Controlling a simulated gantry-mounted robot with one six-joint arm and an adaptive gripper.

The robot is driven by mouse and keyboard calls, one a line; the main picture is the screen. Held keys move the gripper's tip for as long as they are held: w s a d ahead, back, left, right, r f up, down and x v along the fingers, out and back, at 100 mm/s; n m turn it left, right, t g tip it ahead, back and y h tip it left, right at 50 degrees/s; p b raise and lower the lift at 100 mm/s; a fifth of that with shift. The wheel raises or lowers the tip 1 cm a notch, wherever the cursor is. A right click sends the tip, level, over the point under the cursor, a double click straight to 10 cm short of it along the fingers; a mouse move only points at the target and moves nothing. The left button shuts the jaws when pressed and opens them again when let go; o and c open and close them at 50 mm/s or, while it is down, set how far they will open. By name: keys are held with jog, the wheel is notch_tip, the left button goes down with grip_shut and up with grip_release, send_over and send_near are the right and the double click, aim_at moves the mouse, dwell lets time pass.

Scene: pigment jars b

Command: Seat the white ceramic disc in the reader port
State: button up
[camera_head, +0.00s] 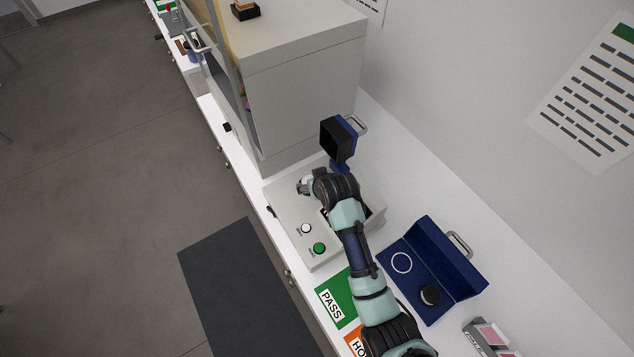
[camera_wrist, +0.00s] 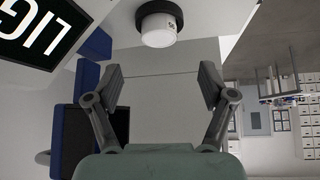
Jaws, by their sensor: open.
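My gripper (camera_head: 303,186) is over the far part of the pale reader box (camera_head: 310,252) in the head view. In the wrist view my gripper (camera_wrist: 163,84) has its fingers spread with nothing between them. A white round piece with a dark band (camera_wrist: 159,28) stands on a pale surface just beyond the fingertips, apart from them. It appears to be the white ceramic disc. Whether it is fully seated in a port cannot be told. My arm hides part of the box in the head view.
The box has a white button (camera_head: 306,228) and a green button (camera_head: 319,248). A blue-framed screen (camera_head: 338,140) stands behind my wrist. An open blue case (camera_head: 420,243) holds a white ring (camera_head: 401,262) and a black round piece (camera_head: 429,295). A grey cabinet (camera_head: 305,100) stands behind the box.

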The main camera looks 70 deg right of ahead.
jog(key=shift+v, duration=1.45)
